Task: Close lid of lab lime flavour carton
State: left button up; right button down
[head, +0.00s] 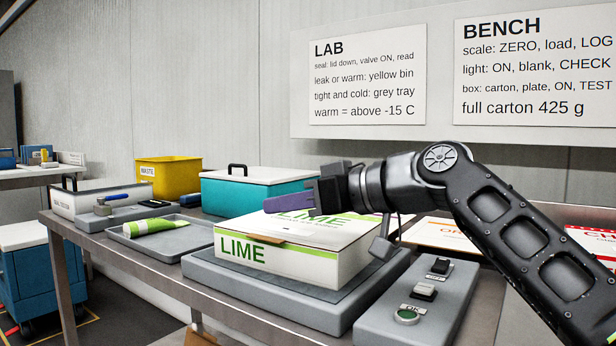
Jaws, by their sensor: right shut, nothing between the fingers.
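The lime carton (290,262) is white with green "LIME" print and sits on a grey plate. Its lid (262,225) lies down over the top, with a brown tab at the front edge. I cannot tell whether the lid is fully flush. My right gripper (285,203) reaches in from the right, just above the lid's back part. It is shut and empty, its purple fingers pointing left and hiding part of the lid. I cannot tell whether it touches the lid. My left gripper is out of view.
A grey control box (385,325) with switches and a green button stands right of the carton. A grey tray (140,250) with a green-white tube lies left. A teal cooler (235,195) and yellow bin (168,173) stand behind. Other cartons (440,233) lie to the right.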

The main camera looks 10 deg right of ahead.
notch_tip(320, 180, up, 4)
jog(key=p, duration=0.2)
jog(key=shift+f+p, duration=0.2)
jog(key=shift+p, duration=0.1)
jog(key=shift+s+d+f+b, duration=0.25)
jog(key=shift+s+d+b, duration=0.4)
jog(key=shift+d, duration=0.2)
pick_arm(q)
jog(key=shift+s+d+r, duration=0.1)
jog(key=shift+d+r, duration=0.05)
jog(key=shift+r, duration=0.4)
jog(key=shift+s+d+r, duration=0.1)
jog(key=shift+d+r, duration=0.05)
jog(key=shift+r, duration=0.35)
pick_arm(e)
jog(key=v, duration=0.8)
jog(key=shift+s+a, duration=0.15)
jog(key=shift+a, duration=0.05)
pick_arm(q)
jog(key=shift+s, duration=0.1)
pick_arm(e)
jog(key=shift+r, duration=0.1)
